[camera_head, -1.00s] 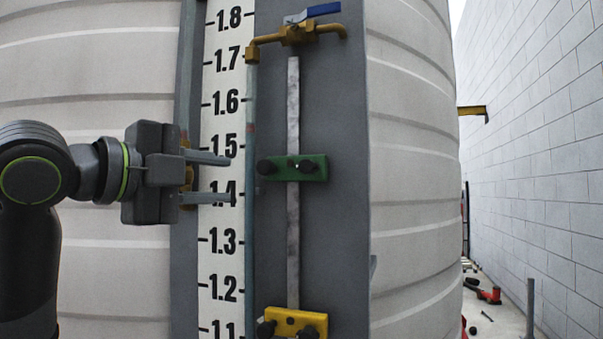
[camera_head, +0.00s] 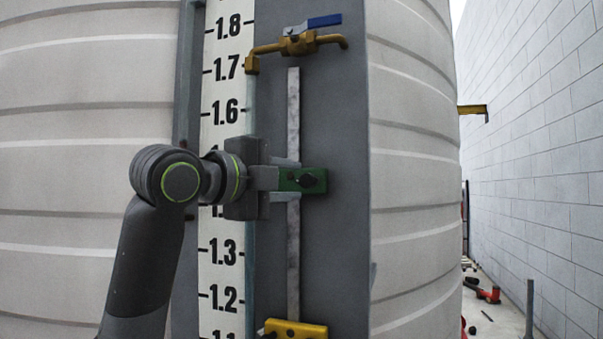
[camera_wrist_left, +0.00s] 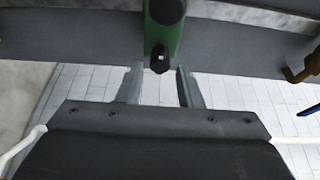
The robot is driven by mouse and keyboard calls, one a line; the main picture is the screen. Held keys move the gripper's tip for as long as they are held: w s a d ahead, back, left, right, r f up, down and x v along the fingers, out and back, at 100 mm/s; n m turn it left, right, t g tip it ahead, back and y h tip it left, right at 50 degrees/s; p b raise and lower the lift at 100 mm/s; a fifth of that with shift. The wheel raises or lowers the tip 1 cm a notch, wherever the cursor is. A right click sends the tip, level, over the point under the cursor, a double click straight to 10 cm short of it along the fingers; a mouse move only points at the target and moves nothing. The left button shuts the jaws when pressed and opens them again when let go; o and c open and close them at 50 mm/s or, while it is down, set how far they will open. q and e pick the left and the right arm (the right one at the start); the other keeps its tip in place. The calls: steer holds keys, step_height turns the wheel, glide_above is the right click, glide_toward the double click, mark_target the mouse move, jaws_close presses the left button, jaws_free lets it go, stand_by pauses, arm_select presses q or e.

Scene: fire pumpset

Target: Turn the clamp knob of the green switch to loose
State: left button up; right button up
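The green switch (camera_head: 317,176) is a small green block on the pale vertical strip (camera_head: 294,110) of the gauge board. My left gripper (camera_head: 297,178) comes in from the left with one finger above the block and one below. In the left wrist view, the green switch (camera_wrist_left: 172,40) is ahead, and a dark knob (camera_wrist_left: 160,60) at its near end sits between the spread fingertips (camera_wrist_left: 160,69). Gaps show on both sides, so the gripper is open. My right gripper is not in view.
A yellow clamp (camera_head: 298,330) is lower on the same strip. A yellow pipe valve with a blue lever (camera_head: 324,20) is above. The numbered white scale (camera_head: 222,200) is behind my gripper. The board right of the strip is clear.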

mark_target(304, 181)
arm_select(q)
steer(key=shift+p+x, duration=0.3)
steer(key=shift+x, duration=1.45)
jaws_close()
